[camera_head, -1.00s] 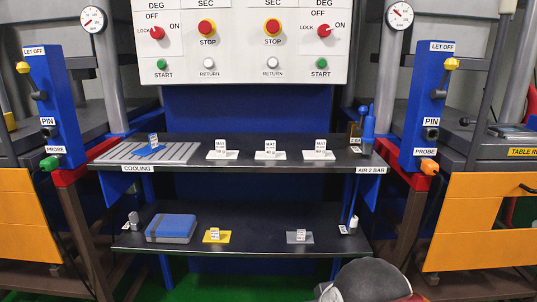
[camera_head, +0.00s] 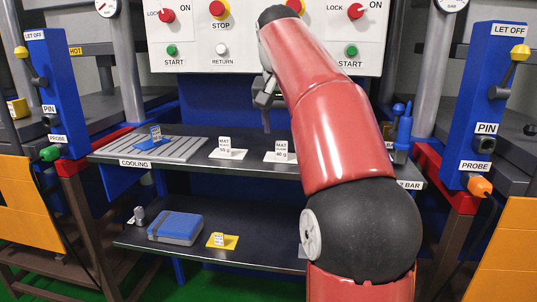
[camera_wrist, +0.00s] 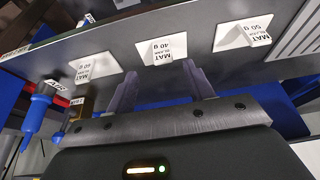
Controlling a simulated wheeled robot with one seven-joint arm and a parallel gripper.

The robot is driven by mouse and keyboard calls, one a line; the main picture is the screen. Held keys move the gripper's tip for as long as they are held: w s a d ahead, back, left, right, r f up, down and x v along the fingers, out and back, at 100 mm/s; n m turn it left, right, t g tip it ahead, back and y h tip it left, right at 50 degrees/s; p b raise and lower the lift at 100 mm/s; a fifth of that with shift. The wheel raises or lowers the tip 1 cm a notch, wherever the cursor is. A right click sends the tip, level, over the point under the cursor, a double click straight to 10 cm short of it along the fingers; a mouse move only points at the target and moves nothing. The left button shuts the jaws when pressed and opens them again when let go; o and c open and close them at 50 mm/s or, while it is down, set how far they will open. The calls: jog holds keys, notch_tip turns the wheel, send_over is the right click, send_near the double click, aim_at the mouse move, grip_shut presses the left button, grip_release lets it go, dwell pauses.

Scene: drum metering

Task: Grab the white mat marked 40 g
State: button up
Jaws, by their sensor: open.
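The white mat marked 40 g (camera_head: 271,157) lies on the upper dark shelf (camera_head: 230,172), partly beside my red arm in the head view. It also shows in the wrist view (camera_wrist: 149,53), with its label standing on it. My gripper (camera_wrist: 160,76) is open and empty. Its two fingers point toward the 40 g mat in the wrist view and appear apart from it. In the head view my gripper (camera_head: 266,122) hangs above and behind the mat, partly hidden by my arm.
A white mat marked 50 g (camera_head: 229,155) lies left of the 40 g mat. A third white mat (camera_wrist: 98,66) shows in the wrist view. A ribbed cooling plate (camera_head: 185,151) is further left.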

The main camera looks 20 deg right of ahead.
aim_at(281, 146)
jog(key=b+x, duration=0.1)
jog(key=x, duration=0.2)
jog(key=b+x, duration=0.1)
jog(key=x, duration=0.3)
jog(key=shift+a+f, duration=0.15)
jog(key=shift+f, duration=0.15)
jog(key=shift+r, duration=0.1)
jog(key=c, duration=1)
jog(key=shift+c, duration=0.2)
jog(key=shift+r, duration=0.1)
